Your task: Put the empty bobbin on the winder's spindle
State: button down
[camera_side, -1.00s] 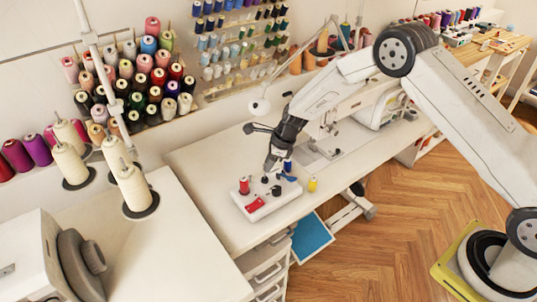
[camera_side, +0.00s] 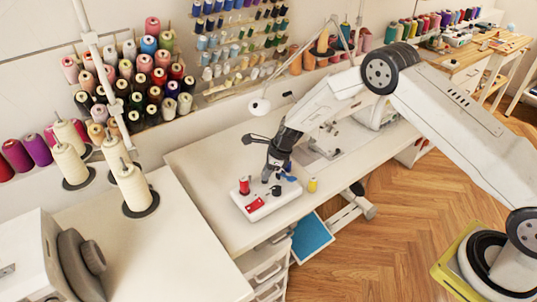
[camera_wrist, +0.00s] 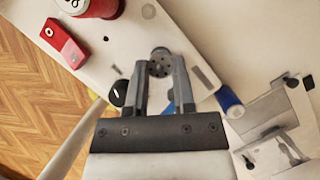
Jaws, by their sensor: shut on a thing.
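The winder (camera_side: 258,214) is a white base on the table, with a red thread spool, a red block and a black knob on it. Its base also shows in the wrist view (camera_wrist: 136,42). My gripper (camera_side: 268,177) is low over the middle of the winder. In the wrist view my gripper (camera_wrist: 161,78) is shut on a grey, round bobbin (camera_wrist: 159,66) with small holes in its face. The bobbin is held between the fingertips above the base. I cannot make out the spindle, nor whether the bobbin touches it.
The red spool (camera_wrist: 94,7) and red block (camera_wrist: 64,43) stand left of the fingers. The black knob (camera_wrist: 118,92) is close to the left finger, and a blue spool (camera_wrist: 229,102) lies to the right.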

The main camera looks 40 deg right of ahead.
jog(key=shift+f, duration=0.1)
jog(key=shift+c, duration=2.2)
grip_release()
jog(key=v, duration=1.2)
